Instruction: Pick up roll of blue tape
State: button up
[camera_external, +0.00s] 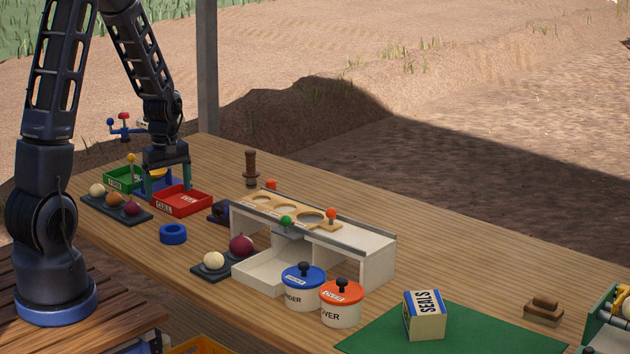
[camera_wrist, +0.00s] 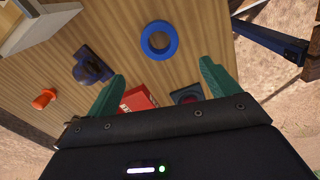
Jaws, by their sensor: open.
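The roll of blue tape (camera_external: 173,234) lies flat on the wooden table, in front of the red tray. My gripper (camera_external: 167,187) is pointed down above the back left of the table, near the red tray and behind the roll. In the wrist view its two green fingers (camera_wrist: 163,80) are spread apart. The roll is not between them, and they do not touch it.
A red tray (camera_external: 182,201) and a green tray (camera_external: 123,179) stand by my gripper. A dark tray with onions (camera_external: 116,208) is at left. A dark blue object (camera_external: 220,212) and a white sorting box (camera_external: 375,262) are right of the roll. Bare wood surrounds the roll.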

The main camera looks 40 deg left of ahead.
jog(key=f, duration=0.1)
send_over(172, 228)
jog(key=f, duration=0.5)
jog(key=shift+s+a, duration=0.1)
jog(key=shift+a, duration=0.1)
jog(key=shift+d+f, duration=0.15)
jog(key=shift+f, duration=1.3)
jog(key=shift+d+f, duration=0.1)
jog(key=shift+f, duration=1.3)
jog(key=c, duration=1.1)
